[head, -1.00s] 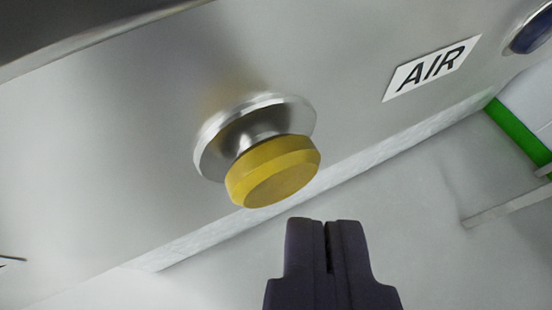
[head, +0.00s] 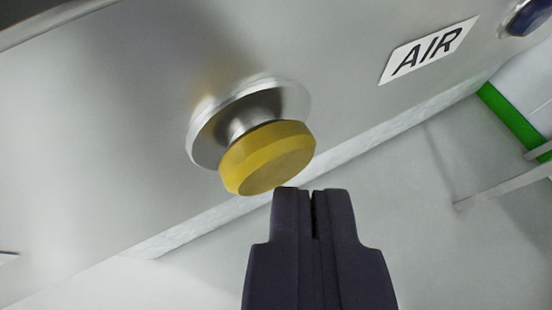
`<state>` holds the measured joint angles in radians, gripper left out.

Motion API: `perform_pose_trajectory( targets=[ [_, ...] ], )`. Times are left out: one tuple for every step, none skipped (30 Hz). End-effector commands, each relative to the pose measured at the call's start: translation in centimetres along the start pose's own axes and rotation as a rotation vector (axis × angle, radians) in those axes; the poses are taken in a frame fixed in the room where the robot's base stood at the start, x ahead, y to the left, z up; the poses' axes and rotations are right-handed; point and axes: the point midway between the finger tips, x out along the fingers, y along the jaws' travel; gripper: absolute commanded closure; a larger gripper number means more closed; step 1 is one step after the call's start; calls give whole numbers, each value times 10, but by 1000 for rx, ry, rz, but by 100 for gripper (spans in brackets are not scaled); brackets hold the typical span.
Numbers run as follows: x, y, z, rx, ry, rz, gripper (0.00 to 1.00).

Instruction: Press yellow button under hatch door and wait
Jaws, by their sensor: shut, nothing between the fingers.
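The yellow button (head: 262,160) is a mushroom-shaped knob on a round metal collar, standing out from a grey metal panel (head: 110,130). It shows left of the middle of the head view. My gripper (head: 312,192) is shut and empty, pointing up into the picture from the bottom. Its fingertips appear just below and right of the button, at the lower edge of its face. I cannot tell whether they touch it. The hatch door cannot be clearly made out.
A white label reading "AIR" (head: 428,50) is on the panel to the right. A dark blue round button (head: 527,17) sits at the upper right corner. A green strip (head: 512,115) runs along the right. Pale open space lies below the panel.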

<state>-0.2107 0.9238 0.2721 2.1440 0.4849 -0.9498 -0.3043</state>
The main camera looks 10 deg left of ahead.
Motion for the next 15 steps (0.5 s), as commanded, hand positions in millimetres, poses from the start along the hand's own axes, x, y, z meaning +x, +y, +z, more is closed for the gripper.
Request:
perform_pose_trajectory(
  targets=[
    [1,-1,-1,0,2,-1,100],
    [2,-1,-1,0,2,-1,100],
    [2,-2,-2,0,2,-1,100],
    [2,-2,-2,-1,2,-2,100],
    [3,-2,-2,-1,2,-2,100],
    [3,-2,-2,-1,2,-2,100],
    [3,-2,-2,-1,2,-2,100],
    [4,-3,-2,-1,1,-2,100],
    [4,-3,-3,-1,1,-2,100],
    [4,-3,-3,-1,1,-2,100],
    [4,-4,-3,-1,1,-3,100],
    [5,-4,-3,-1,1,-3,100],
    [5,-4,-3,-2,1,-3,100],
    [5,-4,-4,-2,1,-3,100],
    [6,-5,-4,-2,1,-3,100]
  ],
)
